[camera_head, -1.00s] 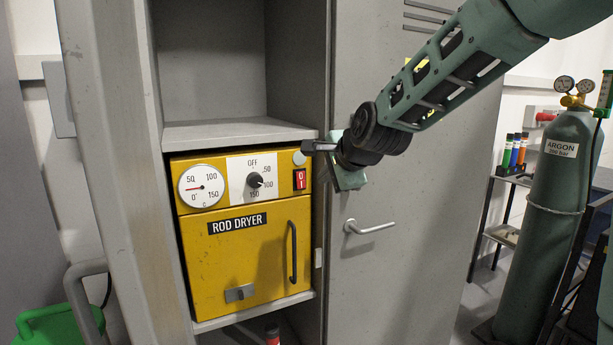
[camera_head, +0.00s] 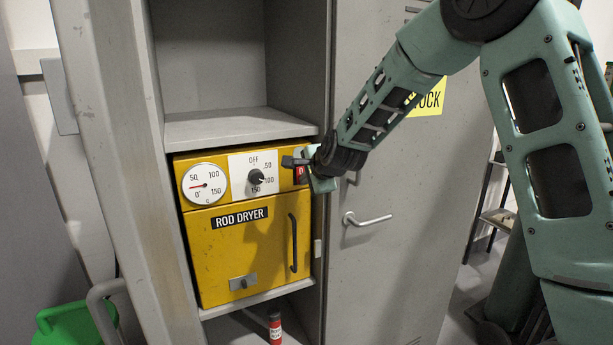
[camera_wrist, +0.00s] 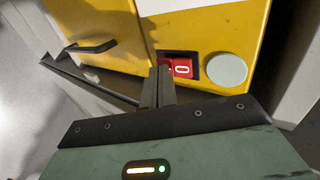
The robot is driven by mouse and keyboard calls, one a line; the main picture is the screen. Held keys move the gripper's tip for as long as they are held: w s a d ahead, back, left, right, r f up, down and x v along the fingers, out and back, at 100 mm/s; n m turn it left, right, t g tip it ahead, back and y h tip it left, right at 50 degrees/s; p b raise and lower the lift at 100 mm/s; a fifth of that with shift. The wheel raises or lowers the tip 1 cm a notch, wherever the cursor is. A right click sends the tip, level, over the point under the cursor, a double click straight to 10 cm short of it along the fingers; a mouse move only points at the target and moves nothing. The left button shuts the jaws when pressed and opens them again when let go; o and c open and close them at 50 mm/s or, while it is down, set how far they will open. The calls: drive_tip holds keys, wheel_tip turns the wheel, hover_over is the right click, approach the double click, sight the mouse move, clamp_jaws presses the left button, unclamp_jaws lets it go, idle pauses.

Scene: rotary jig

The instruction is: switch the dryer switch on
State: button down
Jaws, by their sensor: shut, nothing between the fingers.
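The yellow rod dryer (camera_head: 240,259) sits on a shelf in the grey cabinet. Its red dryer switch (camera_head: 301,174) is at the panel's right end, partly covered by my gripper (camera_head: 288,161) in the head view. My gripper (camera_wrist: 160,72) is shut and empty. Its fingertips overlap the left edge of the switch in the wrist view; I cannot tell whether they touch it. A pale round lamp (camera_wrist: 227,69) sits beside the switch and looks unlit.
A black dial knob (camera_head: 255,177) and a round gauge (camera_head: 205,184) are left of the switch. The dryer door has a black handle (camera_head: 293,243). A shelf edge (camera_head: 240,136) runs just above the dryer. The grey cabinet door (camera_head: 385,275) stands at the right.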

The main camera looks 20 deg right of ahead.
drive_tip(key=shift+f+b, duration=0.1)
drive_tip(key=shift+b, duration=0.2)
drive_tip(key=shift+w+b, duration=0.15)
drive_tip(key=shift+b, duration=0.5)
drive_tip(key=shift+r, duration=0.2)
drive_tip(key=shift+r+p, duration=0.4)
drive_tip(key=shift+r, duration=0.35)
drive_tip(key=shift+f, duration=0.1)
